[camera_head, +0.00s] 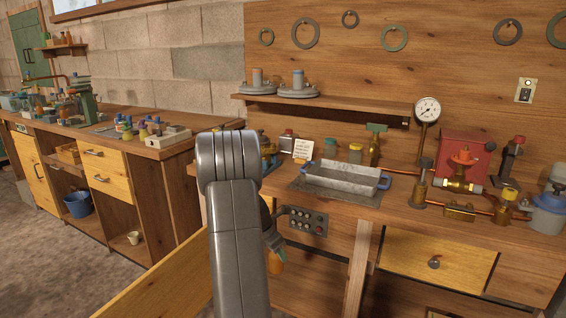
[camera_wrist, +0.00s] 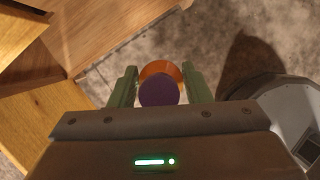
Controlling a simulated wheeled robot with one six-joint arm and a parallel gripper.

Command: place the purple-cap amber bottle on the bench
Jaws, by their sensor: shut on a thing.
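The amber bottle with the purple cap (camera_wrist: 158,92) is held between the two green fingers of my gripper (camera_wrist: 160,84) in the wrist view. Its orange body shows just past the cap. In the head view the orange bottle (camera_head: 275,263) hangs below my gripper (camera_head: 274,243), in front of the bench and lower than its top; the cap is hidden there. The gripper is shut on the bottle. The wooden bench (camera_head: 395,213) stands behind and to the right of my arm, which hides part of its front.
A metal tray with blue handles (camera_head: 345,180), jars, a brass valve (camera_head: 460,180) and a red box (camera_head: 466,152) occupy the bench top. A control box with knobs (camera_head: 307,221) is on its front edge. A yellow wooden panel (camera_head: 165,280) juts out at lower left.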

